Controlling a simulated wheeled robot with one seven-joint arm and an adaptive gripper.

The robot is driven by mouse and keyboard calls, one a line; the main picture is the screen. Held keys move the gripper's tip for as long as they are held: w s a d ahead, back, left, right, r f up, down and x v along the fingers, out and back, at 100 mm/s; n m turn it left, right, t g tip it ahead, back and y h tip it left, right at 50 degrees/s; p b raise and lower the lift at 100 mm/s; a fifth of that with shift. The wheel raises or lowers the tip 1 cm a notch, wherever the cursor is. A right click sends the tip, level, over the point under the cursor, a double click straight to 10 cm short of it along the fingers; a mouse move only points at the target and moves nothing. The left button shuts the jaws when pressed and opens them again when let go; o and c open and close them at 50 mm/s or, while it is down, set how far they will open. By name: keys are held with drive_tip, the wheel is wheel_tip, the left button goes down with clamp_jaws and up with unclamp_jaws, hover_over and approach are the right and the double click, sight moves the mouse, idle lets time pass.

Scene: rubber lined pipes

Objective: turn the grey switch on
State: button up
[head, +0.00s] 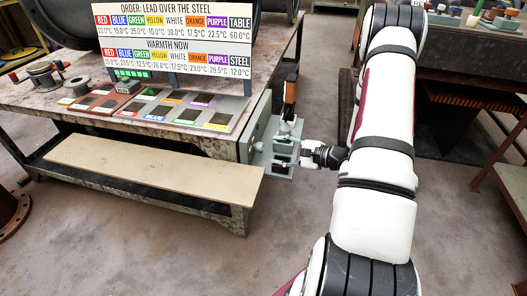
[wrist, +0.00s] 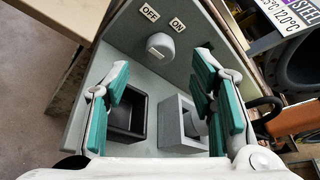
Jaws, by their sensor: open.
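The grey switch (wrist: 160,47) is a round knob on a grey panel (wrist: 135,68), seen in the wrist view just below an OFF label (wrist: 149,12) and an ON label (wrist: 177,25). I cannot tell clearly which label it points to. My gripper (wrist: 165,85) is open, with its green-padded fingers spread left and right. The knob lies beyond the fingertips, between them in the picture, and nothing is held.
Below the knob, a black open bin (wrist: 126,112) and a grey open box (wrist: 170,135) with a grey cylinder inside stick out from the panel. An orange-handled thing (head: 290,92) stands close by. The table (head: 60,100) carries a sign (head: 172,40) and coloured pads. A beige board (head: 150,165) lies in front.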

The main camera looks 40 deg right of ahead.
sight(263, 148)
drive_tip(key=b+x, duration=0.1)
drive_tip(key=x, duration=0.5)
drive_tip(key=shift+w+a+f, duration=0.1)
drive_tip(key=shift+w, duration=0.2)
drive_tip(key=c, duration=1.2)
